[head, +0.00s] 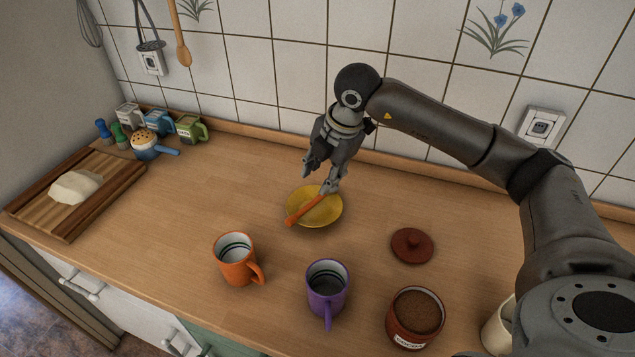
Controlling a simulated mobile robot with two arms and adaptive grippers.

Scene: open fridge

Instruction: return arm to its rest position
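My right arm reaches in from the right, and its gripper (320,177) hangs over the yellow saucer (328,217) with its fingers pointing down. The fingers look spread apart, with a gap between them. An orange utensil (304,210) lies across the saucer, its near end reaching over the rim. Its far end is close to one fingertip; I cannot tell whether they touch. My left gripper is not in view.
An orange mug (236,262), a purple mug (326,287) and an open cocoa jar (414,315) stand along the front. The jar's brown lid (412,246) lies behind it. A cream mug (497,328) is partly hidden by my arm. A cutting board (112,178) lies left.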

